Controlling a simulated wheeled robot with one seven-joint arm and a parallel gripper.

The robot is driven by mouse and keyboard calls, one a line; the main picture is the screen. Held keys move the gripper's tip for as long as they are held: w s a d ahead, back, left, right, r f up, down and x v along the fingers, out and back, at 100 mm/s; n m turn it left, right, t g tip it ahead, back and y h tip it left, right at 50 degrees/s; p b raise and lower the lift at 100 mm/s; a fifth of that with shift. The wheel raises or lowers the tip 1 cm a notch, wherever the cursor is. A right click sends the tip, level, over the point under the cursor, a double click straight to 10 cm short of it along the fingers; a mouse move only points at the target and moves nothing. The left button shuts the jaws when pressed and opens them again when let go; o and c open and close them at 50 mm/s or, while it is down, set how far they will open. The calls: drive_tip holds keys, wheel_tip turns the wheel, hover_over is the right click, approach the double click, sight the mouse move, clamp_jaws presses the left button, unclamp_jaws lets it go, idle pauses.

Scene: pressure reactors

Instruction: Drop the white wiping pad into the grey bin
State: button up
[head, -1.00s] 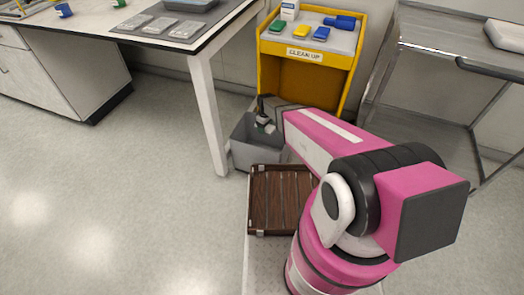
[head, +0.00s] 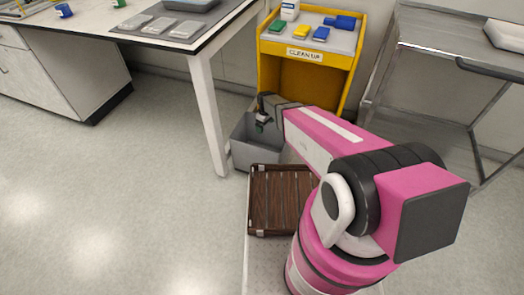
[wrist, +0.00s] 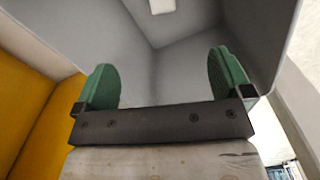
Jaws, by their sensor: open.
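The grey bin (head: 256,157) stands on the floor between the white bench leg and the yellow clean-up cart. My gripper (head: 261,123) is over the bin's opening. In the wrist view its two green fingertips (wrist: 163,82) are wide apart with nothing between them. The grey inside walls of the bin (wrist: 210,22) fill most of that view. The white wiping pad (wrist: 162,6) lies inside the bin, apart from the fingers and partly cut off by the top edge of the wrist view. The pad is hidden in the head view.
The yellow clean-up cart (head: 266,75) is right behind the bin, with green, yellow and blue pads on top. The bench (head: 205,75) is to the left. A metal rack (head: 430,85) stands at the right. A dark wooden slatted tray (head: 277,200) is in front of the bin.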

wheel_tip(320, 180, up, 9)
drive_tip(key=shift+f, duration=0.15)
idle(0.4)
